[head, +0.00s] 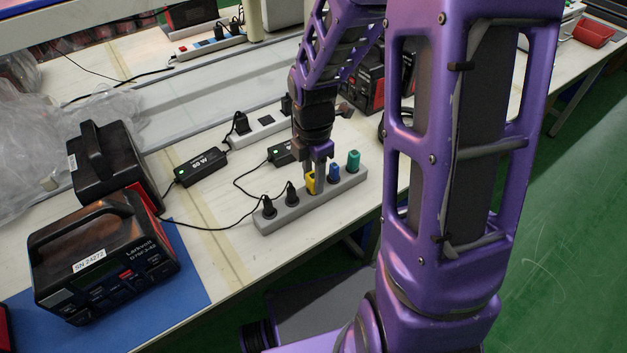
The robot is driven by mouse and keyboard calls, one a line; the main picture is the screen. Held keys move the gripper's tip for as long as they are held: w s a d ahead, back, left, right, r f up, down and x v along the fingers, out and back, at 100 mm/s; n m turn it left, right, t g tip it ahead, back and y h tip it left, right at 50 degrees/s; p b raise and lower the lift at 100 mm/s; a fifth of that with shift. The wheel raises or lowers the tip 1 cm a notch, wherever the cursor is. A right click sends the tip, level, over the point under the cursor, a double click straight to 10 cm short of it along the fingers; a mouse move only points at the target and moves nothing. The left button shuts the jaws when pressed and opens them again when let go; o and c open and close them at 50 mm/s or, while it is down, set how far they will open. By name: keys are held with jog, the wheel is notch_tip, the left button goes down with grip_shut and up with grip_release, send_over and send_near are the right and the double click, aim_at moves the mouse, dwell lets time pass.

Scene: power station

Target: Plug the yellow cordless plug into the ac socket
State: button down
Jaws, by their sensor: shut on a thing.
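A yellow plug (311,183) is between the fingers of my gripper (316,172), which is shut on it. The plug is upright at the middle of a grey power strip (327,191) on the workbench. My fingers hide part of it, and I cannot tell whether it is seated in the strip's socket or just above it. A blue plug (334,171) and a green plug (353,161) stand in the strip to the right of my gripper. Two black corded plugs (291,194) stand in it to the left.
Black power units (100,262) stand at the left, one on a blue mat (190,262). Black adapters (201,166) with cables lie behind the grey strip, near a white strip (262,131). The bench's front edge is close to the grey strip. Clear plastic wrap (35,140) lies at the far left.

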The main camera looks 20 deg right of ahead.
aim_at(313, 175)
jog(key=shift+r+p, duration=2.85)
jog(key=shift+r, duration=0.15)
